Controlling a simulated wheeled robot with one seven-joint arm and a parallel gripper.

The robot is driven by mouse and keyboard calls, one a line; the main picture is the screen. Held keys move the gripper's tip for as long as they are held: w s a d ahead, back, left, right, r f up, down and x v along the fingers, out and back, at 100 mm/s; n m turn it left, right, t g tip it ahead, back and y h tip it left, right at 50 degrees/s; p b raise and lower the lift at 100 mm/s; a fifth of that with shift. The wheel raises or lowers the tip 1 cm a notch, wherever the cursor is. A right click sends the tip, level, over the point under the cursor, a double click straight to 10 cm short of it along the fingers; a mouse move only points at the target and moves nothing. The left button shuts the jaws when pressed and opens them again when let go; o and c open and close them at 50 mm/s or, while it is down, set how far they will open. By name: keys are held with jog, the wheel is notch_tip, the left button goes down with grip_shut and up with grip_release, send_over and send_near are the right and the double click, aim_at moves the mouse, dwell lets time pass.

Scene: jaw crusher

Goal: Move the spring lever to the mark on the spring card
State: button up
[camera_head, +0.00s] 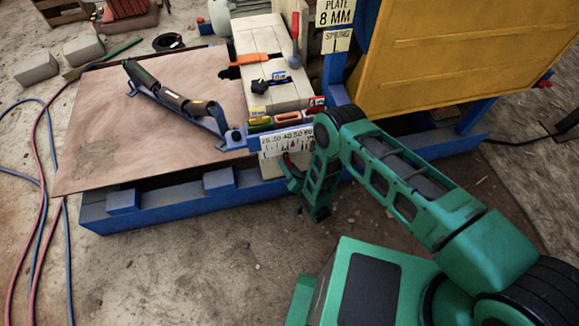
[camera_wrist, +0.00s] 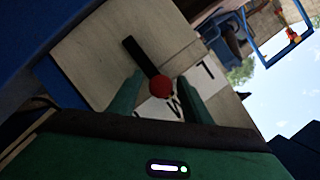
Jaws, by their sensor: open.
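In the wrist view a black lever with a red ball knob (camera_wrist: 160,86) stands out before a pale board. My gripper (camera_wrist: 161,80) is open, with one green finger on each side of the knob; whether either touches it cannot be told. A white card (camera_wrist: 200,82) with black letters lies behind the right finger, which partly hides it. In the head view my gripper (camera_head: 293,178) is low beside the white number scale (camera_head: 288,141) on the machine's front. A card reading SPRING (camera_head: 337,40) hangs below the PLATE 8 MM sign (camera_head: 336,13).
A blue frame (camera_head: 160,208) runs along the machine's front, with a brown sheet (camera_head: 165,115) above it. Tools lie on the pale blocks (camera_head: 262,40). A yellow panel (camera_head: 465,60) stands at right. The floor in front is mostly clear; hoses (camera_head: 45,160) lie at left.

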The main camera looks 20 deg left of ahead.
jog(key=shift+w+a, duration=0.15)
jog(key=shift+w, duration=0.05)
grip_shut()
jog(key=shift+f, duration=0.1)
jog(key=shift+w, duration=0.1)
